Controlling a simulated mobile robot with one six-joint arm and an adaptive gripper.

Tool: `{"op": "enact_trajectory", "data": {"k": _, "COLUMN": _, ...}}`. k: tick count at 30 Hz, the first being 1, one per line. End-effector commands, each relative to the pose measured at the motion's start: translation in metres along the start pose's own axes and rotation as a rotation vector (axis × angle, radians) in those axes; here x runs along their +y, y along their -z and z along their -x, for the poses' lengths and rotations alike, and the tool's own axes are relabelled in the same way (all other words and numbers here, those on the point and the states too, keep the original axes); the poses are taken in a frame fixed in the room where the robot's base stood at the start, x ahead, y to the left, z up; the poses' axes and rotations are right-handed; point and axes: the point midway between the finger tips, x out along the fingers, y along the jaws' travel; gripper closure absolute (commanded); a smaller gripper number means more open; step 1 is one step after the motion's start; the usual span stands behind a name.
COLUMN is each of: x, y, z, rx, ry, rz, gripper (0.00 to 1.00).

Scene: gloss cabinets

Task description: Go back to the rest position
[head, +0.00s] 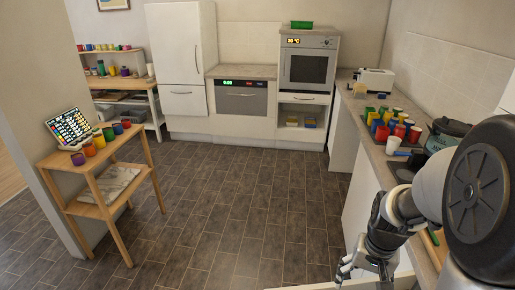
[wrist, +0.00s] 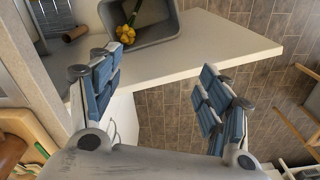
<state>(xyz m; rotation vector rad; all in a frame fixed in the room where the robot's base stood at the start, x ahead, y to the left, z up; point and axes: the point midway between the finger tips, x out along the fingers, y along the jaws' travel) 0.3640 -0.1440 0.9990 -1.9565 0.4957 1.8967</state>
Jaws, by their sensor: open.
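My gripper (wrist: 160,100) is open and empty in the wrist view, with its blue-padded fingers spread wide apart. Between the fingers show the edge of a pale countertop (wrist: 215,45) and the dark tiled floor below. In the head view my gripper (head: 365,265) is at the lower right, beside the right-hand counter, and partly cut off by the bottom edge. My arm fills the lower right corner and hides part of the counter.
In the wrist view, a grey tray (wrist: 178,33) with a yellow object (wrist: 125,33) lies on the counter. In the head view, several coloured cups (head: 390,124) stand on the right counter. A wooden stand (head: 98,178) is at left. The middle floor (head: 220,215) is clear.

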Motion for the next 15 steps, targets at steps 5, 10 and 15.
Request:
{"op": "enact_trajectory", "data": {"k": 5, "x": -0.037, "y": -0.038, "z": 0.073, "rx": 0.112, "ry": 0.016, "rz": 0.152, "gripper": 0.29}}
{"op": "enact_trajectory", "data": {"k": 10, "x": -0.059, "y": -0.086, "z": 0.122, "rx": 0.209, "ry": 0.037, "rz": 0.287, "gripper": 0.29}}
{"op": "enact_trajectory", "data": {"k": 15, "x": -0.067, "y": -0.134, "z": 0.151, "rx": 0.297, "ry": 0.063, "rz": 0.409, "gripper": 0.29}}
